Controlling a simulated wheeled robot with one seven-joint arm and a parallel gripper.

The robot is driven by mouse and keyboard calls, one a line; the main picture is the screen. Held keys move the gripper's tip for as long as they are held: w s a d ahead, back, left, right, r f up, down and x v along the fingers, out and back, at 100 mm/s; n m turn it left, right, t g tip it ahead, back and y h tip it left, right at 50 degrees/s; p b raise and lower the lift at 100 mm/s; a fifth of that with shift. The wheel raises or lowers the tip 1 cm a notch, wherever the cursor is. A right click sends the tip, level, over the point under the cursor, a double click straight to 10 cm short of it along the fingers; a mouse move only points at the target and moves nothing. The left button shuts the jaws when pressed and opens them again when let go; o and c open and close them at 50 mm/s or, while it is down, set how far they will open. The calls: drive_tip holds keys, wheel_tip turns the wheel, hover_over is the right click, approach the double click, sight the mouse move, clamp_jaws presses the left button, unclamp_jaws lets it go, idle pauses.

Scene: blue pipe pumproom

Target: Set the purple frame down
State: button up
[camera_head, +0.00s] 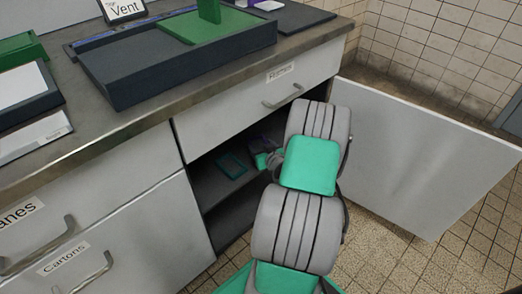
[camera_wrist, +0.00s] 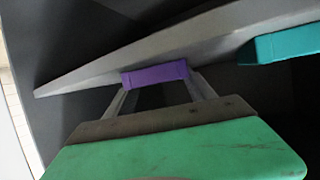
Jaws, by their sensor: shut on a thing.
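The purple frame (camera_wrist: 155,75) shows in the wrist view as a short purple bar between the two fingers of my gripper (camera_wrist: 158,88). My gripper is shut on it, and only this part of the frame is visible. In the head view, my gripper (camera_head: 268,160) is inside the open cabinet, with a bit of dark purple (camera_head: 260,143) beside it. My arm hides much of this area. I cannot tell whether the frame touches the shelf (camera_head: 205,187).
A teal frame (camera_head: 231,165) lies on the shelf left of my gripper; a teal piece (camera_wrist: 282,44) shows at right in the wrist view. The open cabinet door (camera_head: 415,150) stands to the right. The drawer (camera_head: 250,110) and countertop are above.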

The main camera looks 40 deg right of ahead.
drive_tip(key=o, duration=1.6)
drive_tip(key=shift+r, duration=0.15)
drive_tip(key=shift+s+a+r, duration=0.1)
drive_tip(key=shift+s+r, duration=0.05)
drive_tip(key=shift+s, duration=0.15)
drive_tip(key=p+v, duration=0.3)
drive_tip(key=v, duration=0.8)
drive_tip(key=shift+s+a, duration=0.1)
drive_tip(key=shift+s, duration=0.05)
